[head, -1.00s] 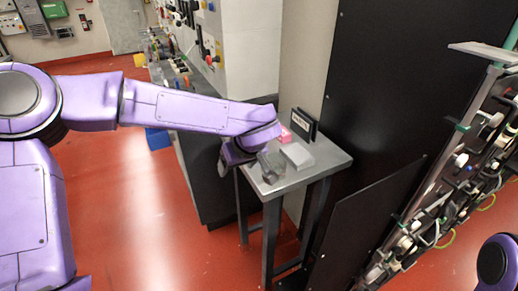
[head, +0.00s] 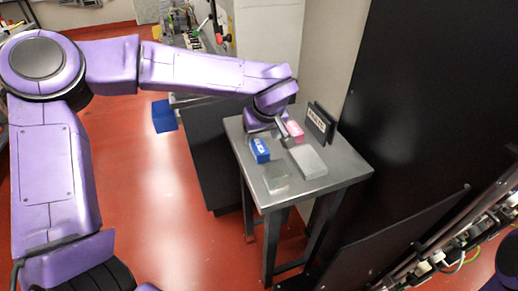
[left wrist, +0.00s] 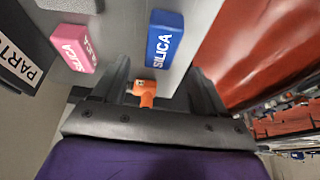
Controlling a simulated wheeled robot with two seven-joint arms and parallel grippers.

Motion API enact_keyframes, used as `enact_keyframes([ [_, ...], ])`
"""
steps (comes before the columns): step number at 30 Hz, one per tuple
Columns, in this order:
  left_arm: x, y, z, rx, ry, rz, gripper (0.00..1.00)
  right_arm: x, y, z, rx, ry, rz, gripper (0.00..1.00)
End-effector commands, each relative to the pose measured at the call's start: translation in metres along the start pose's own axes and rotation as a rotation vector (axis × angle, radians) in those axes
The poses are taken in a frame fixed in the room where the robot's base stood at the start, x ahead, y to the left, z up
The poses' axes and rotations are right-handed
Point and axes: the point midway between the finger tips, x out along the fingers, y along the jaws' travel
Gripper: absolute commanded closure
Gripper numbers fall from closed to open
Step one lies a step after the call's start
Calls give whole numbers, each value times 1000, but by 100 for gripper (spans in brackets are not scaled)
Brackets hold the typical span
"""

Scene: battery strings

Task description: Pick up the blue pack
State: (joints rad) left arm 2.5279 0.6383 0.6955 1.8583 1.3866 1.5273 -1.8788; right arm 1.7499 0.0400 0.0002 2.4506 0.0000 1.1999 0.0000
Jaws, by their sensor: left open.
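The blue pack (head: 260,150), with white lettering, lies on the small grey metal table (head: 335,180) near its left edge. In the left wrist view the blue pack (left wrist: 164,38) reads SILICA and lies just beyond the fingertips, closer to the right-hand finger. My left gripper (head: 281,136) is open and empty, over the back of the table between the blue pack and a pink pack (head: 295,131). The gripper (left wrist: 158,72) also shows in the left wrist view, its fingers apart. My right gripper is not in view.
A light grey box (head: 308,162) and a translucent box (head: 276,179) stand in front of the packs. A black sign (head: 320,122) stands at the table's back right. A small orange thing (left wrist: 145,91) shows between the fingers. A dark panel (head: 430,90) rises at right.

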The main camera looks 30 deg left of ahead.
Motion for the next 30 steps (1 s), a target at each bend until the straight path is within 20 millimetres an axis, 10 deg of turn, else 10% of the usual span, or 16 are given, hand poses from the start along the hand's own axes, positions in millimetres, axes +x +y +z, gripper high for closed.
enact_keyframes([
  [15, 50, -4, 8, -3, -1, -2, 28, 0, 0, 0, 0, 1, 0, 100],
  [21, 50, -5, 8, -3, -1, -2, 85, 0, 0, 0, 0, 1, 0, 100],
  [30, 48, -5, 7, -4, -1, -2, 85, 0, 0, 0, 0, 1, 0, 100],
])
